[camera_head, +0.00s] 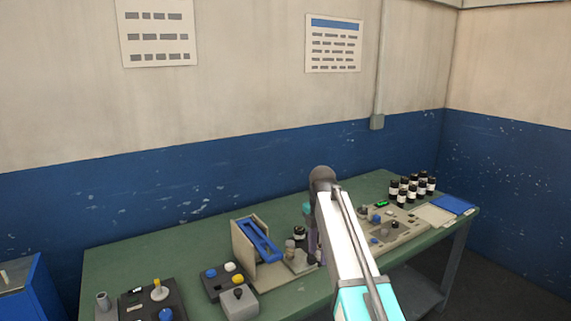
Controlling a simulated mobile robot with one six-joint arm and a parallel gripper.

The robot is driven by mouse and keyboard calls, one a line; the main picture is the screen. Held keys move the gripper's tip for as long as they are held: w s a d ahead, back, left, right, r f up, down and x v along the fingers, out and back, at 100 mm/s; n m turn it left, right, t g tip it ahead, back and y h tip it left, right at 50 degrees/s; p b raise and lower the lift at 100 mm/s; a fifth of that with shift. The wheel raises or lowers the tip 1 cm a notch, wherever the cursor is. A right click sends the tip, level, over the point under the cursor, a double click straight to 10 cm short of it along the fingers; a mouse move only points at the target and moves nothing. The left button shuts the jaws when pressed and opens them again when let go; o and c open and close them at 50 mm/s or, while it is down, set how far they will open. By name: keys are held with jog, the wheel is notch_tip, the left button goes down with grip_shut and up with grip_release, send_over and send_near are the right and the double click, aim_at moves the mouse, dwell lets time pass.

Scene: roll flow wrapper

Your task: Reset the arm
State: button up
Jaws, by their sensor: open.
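My arm (345,235) reaches in from the lower right, white with teal parts, and bends down at a dark grey joint (322,178) above the bench. My gripper (313,245) hangs below that joint, small and partly hidden behind the arm link. It is open, and I see nothing held in it. It is over the middle of the green bench (190,250), just right of a small grey fixture (299,262). I cannot tell whether it touches anything.
A blue-framed stand (258,240) and button boxes (222,279) are left of my gripper. A control panel (393,230), several dark bottles (404,198) and a blue tray (452,204) are to the right. A blue cabinet (40,290) stands far left. The bench's back left is clear.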

jog(key=s+d+f+m, duration=0.2)
jog(key=s+f+m, duration=0.55)
jog(key=f, duration=0.45)
jog(key=s+d+f+m, duration=0.2)
jog(key=s+f+m, duration=0.5)
jog(key=f+m, duration=0.3)
jog(key=s+d+f+m, duration=0.3)
jog(key=s+f+m, duration=0.4)
jog(key=f, duration=0.6)
jog(key=s+f+g, duration=0.3)
jog(key=s+f, duration=0.5)
jog(key=s, duration=0.5)
jog(key=s+f+g, duration=0.2)
jog(key=s+f, duration=0.7)
jog(key=s, duration=0.3)
jog(key=shift+s+a+f+n+g, duration=0.25)
jog(key=shift+s+f+n+g, duration=0.05)
jog(key=shift+s+n+g, duration=0.1)
